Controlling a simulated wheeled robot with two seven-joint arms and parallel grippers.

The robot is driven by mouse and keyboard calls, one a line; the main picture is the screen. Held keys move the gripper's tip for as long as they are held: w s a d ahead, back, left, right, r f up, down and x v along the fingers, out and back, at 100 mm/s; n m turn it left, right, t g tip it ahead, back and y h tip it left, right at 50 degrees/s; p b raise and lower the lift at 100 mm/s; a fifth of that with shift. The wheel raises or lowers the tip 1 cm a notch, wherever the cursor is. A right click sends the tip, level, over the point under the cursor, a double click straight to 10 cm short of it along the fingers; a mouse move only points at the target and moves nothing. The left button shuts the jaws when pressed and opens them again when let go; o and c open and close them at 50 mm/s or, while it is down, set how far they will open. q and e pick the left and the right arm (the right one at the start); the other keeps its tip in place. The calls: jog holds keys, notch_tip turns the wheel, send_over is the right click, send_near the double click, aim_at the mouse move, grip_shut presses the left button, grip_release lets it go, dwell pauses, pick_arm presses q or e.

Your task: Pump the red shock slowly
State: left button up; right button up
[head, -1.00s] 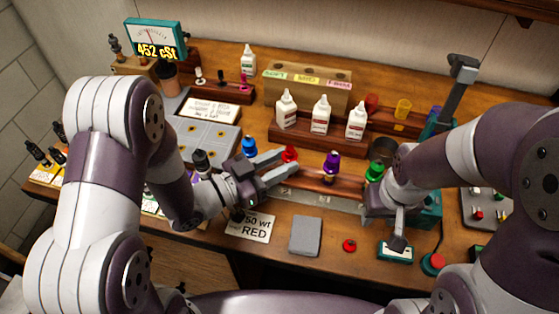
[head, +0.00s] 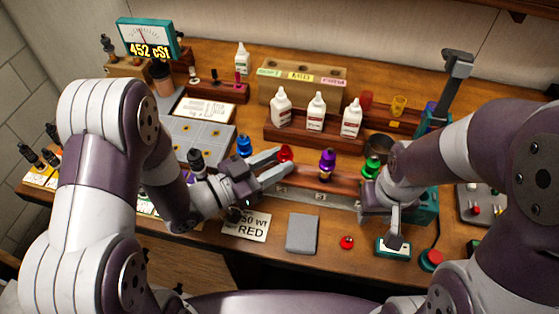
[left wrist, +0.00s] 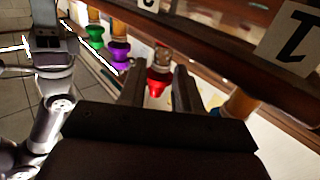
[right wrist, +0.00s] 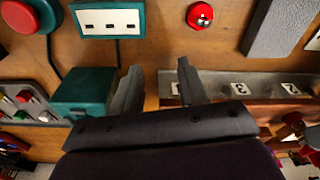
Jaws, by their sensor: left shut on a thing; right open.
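The red shock (head: 285,153) stands in the wooden rack (head: 345,186), between the blue shock (head: 244,147) and the purple shock (head: 327,163). My left gripper (head: 279,163) is shut on the red shock near its top. My right gripper (right wrist: 155,88) is open and empty, over the bench between the numbered metal rail (right wrist: 240,88) and a teal box (right wrist: 82,95). The green shock (head: 373,166) is close behind it in the head view.
White bottles (head: 316,111) stand in a wooden rack behind the shocks. In front lie a "50 wt RED" card (head: 246,226), a grey pad (head: 301,233), a red button (head: 347,242) and a teal socket block (head: 393,250). A display (head: 149,40) reads 452 cSt.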

pick_arm(q)
jog(key=shift+f+b, duration=0.4)
jog(key=shift+f, duration=0.05)
jog(key=shift+r+p, duration=0.45)
jog(key=shift+r, duration=0.05)
dwell(2.5)
jog(key=o, duration=1.1)
